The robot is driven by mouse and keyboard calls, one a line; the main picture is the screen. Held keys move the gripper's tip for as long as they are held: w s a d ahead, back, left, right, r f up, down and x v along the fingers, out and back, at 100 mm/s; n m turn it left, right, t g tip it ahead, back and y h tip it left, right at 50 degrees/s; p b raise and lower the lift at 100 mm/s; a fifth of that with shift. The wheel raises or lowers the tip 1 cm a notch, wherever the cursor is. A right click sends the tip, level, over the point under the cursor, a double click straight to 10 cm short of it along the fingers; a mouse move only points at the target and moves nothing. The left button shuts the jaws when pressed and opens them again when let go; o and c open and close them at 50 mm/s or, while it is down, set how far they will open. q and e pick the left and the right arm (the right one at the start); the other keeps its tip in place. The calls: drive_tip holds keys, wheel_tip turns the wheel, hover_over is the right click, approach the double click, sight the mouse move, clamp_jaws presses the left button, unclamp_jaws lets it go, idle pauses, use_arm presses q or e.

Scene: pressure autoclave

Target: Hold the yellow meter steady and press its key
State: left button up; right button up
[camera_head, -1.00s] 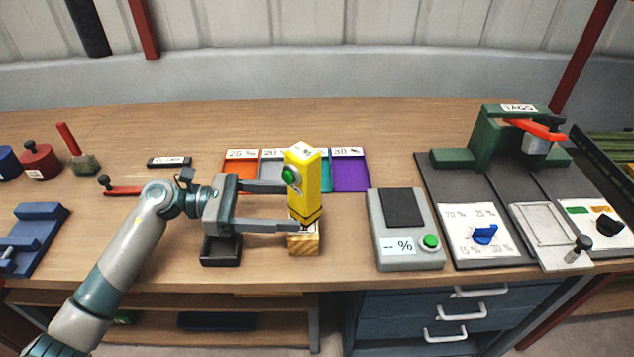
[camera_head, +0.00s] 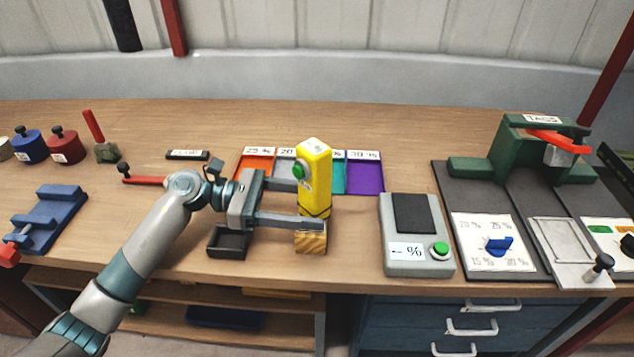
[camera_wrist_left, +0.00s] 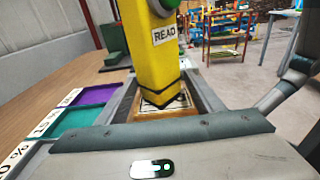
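The yellow meter (camera_head: 316,160) stands upright on a small wooden block (camera_head: 311,242) near the bench's front edge. Its green round key (camera_head: 299,172) is on the side facing left. In the left wrist view the meter (camera_wrist_left: 160,65) carries a READ label, and its foot rests on the block's marked top. My left gripper (camera_head: 300,205) reaches in level from the left, with one finger behind the meter and one in front. The wrist view shows gaps between the meter and both fingers, so the gripper looks open around it. My right gripper is not in view.
A grey % device (camera_head: 405,262) with a green button stands to the right. Coloured trays, the purple one (camera_head: 366,180) at the right end, lie behind the meter. A black open box (camera_head: 227,246) sits under my gripper. A green press (camera_head: 520,150) stands at the back right.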

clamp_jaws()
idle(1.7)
